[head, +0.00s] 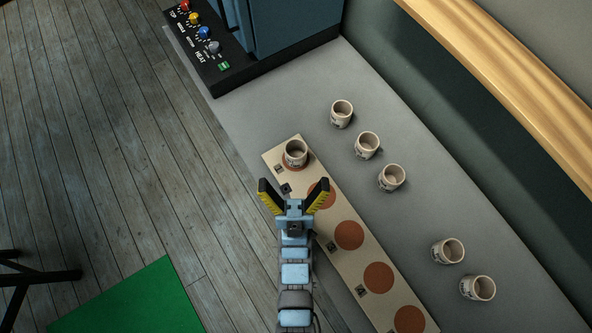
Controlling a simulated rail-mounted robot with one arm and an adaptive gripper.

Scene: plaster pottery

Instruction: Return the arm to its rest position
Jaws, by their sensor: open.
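My gripper (293,190) is open and empty, its two yellow-and-black fingers spread apart. My arm runs from the gripper down to the bottom edge of the view.
Several beige cups stand on the grey counter (240,120) right of the board, among them one cup (342,113) at the back and one (478,288) in front. A blue machine with a knobbed panel (205,45) stands at the back. A wooden ledge (500,75) runs along the right.

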